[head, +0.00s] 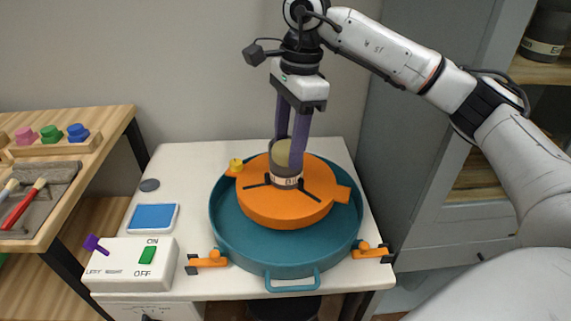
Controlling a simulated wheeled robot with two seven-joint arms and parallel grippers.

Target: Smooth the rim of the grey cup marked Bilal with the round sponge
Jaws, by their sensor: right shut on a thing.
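The grey cup (286,182) stands upright on the orange wheel head (262,213), among its black clamp bars. Its pale band starts with "BI"; the rest of the name is hidden. The near finger covers the cup's right side, and the far finger goes behind the rim. I cannot make out the round sponge for certain; a small grey disc (149,185) lies on the white table. My left gripper is out of view.
A teal basin (229,246) surrounds the wheel head, with orange clips (208,261) at its front. A blue pad (153,217) and a control box (122,271) with a green switch and purple lever are at left. A wooden bench (95,124) holds coloured knobs and tools.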

